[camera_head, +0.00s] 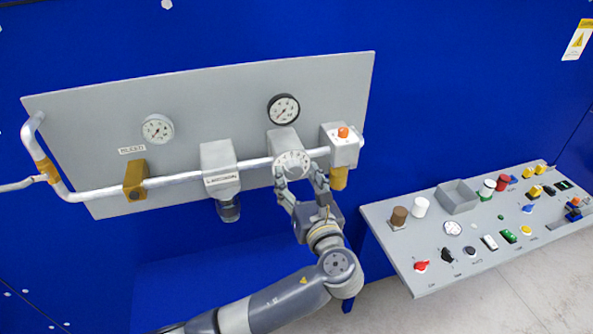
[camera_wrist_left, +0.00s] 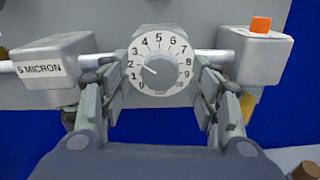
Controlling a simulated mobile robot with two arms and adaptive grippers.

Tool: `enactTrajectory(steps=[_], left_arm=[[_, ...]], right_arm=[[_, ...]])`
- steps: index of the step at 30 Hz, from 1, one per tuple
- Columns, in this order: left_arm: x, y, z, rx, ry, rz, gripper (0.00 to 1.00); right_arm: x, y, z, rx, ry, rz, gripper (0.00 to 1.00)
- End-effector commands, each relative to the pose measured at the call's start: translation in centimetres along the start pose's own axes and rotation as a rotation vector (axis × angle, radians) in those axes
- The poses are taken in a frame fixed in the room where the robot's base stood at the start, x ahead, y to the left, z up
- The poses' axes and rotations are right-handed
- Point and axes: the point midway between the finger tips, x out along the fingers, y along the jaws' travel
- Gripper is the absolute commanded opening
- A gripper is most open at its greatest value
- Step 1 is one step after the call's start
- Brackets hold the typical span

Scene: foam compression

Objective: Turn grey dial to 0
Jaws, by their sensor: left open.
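The grey dial (camera_head: 292,163) sits on the pipe of the grey panel, under a gauge. In the left wrist view the dial (camera_wrist_left: 160,74) faces me with a white scale numbered from 0 at lower left to 10 at lower right. My left gripper (camera_head: 300,178) is open, with one finger on each side of the dial. I cannot tell whether the fingers touch its rim. My right gripper is not in view.
A grey box with an orange button (camera_head: 343,132) stands close right of the dial. A labelled filter block (camera_head: 220,170) is to the left. Two gauges, one of them black-rimmed (camera_head: 284,109), sit above. A control desk (camera_head: 400,248) with several knobs stands at right.

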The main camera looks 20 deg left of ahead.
Motion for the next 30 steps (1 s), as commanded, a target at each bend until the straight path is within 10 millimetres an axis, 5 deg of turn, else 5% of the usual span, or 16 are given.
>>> enactTrajectory(steps=[14, 20, 30], left_arm=[[1.6, 0.0, -0.1, -0.001, 0.001, -0.001, 0.57], [1.5, 0.0, -0.1, -0.001, 0.001, -0.001, 0.13], [1.5, 0.0, -0.1, -0.025, 0.002, -0.001, 0.13]], right_arm=[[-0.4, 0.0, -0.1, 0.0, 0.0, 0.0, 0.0], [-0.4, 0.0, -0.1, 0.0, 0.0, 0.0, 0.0], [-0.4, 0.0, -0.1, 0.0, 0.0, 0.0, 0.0]])
